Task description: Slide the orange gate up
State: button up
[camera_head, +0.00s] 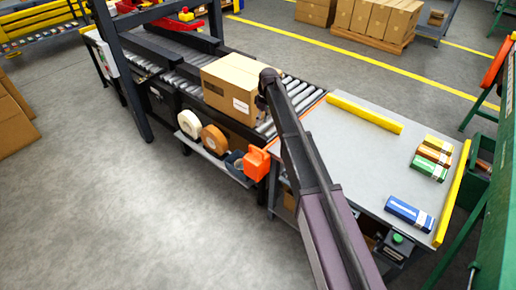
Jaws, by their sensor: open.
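An orange block-like piece (257,163) sits at the front side of the conveyor, by the left end of the grey table. It is the nearest orange thing to my arm, but I cannot tell for sure that it is the gate. My arm rises from the bottom of the view, and its dark far end stands in front of a cardboard box (232,86) on the rollers. I cannot make out my gripper's fingers; they are hidden behind the arm or too small to see.
The roller conveyor (300,92) runs under a dark frame (122,75). A white roll (189,124) and a brown roll (214,139) sit on a side shelf. The grey table (345,150) holds yellow bars and small coloured packs. Grey floor at left is clear.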

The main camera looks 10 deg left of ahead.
jog(key=shift+f, duration=0.15)
jog(key=f+b, duration=0.4)
jog(key=s+f+b, duration=0.1)
jog(key=f+b, duration=0.3)
jog(key=b, duration=0.1)
jog(key=s+a+f+b, duration=0.1)
jog(key=f+b, duration=0.3)
jog(key=f, duration=0.1)
jog(key=shift+s+a+f+b, duration=0.1)
jog(key=shift+s+b, duration=0.05)
jog(key=shift+b, duration=0.15)
dwell(0.4)
dwell(0.3)
grip_shut()
